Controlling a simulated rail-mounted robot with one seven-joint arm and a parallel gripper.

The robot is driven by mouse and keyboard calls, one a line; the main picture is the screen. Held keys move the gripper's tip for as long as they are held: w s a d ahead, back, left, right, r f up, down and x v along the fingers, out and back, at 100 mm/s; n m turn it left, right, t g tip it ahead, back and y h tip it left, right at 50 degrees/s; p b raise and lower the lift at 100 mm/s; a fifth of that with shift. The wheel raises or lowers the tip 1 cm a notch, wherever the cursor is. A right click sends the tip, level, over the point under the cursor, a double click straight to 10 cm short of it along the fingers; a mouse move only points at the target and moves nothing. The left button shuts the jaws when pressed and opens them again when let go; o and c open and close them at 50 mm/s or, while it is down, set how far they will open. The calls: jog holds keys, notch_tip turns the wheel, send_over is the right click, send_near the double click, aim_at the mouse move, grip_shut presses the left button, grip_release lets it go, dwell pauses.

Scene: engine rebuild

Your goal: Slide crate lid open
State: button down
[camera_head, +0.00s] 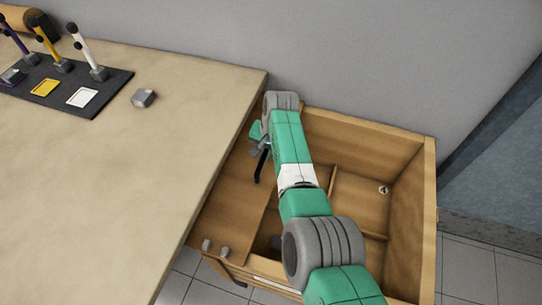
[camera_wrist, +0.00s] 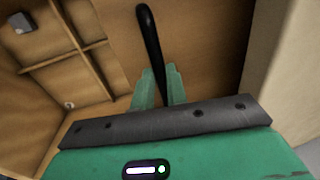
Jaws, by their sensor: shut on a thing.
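The wooden crate (camera_head: 430,190) stands on the floor against the right side of the workbench. Its lid (camera_head: 228,208) covers the left part, and the right part is open, showing compartments. A black bar handle (camera_head: 259,168) stands up from the lid; it also shows in the wrist view (camera_wrist: 149,35). My gripper (camera_wrist: 158,78) is shut on the handle, its green fingers on either side of it. In the head view my arm crosses over the crate and hides part of the lid edge and the dividers.
The workbench (camera_head: 150,190) borders the crate on the left. A small grey block (camera_head: 143,98) and a dark tray (camera_head: 110,88) with upright coloured tools lie on it. A small ring-like part (camera_head: 383,190) is inside the crate. A grey wall stands behind.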

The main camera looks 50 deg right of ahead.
dwell(0.3)
jog(key=c, duration=1.4)
grip_release()
jog(key=shift+w, duration=0.1)
notch_tip(320, 180, up, 8)
jog(key=s+p, duration=0.1)
jog(key=p, duration=0.3)
jog(key=shift+s+d+f+p, duration=0.2)
jog(key=shift+d+p, duration=0.1)
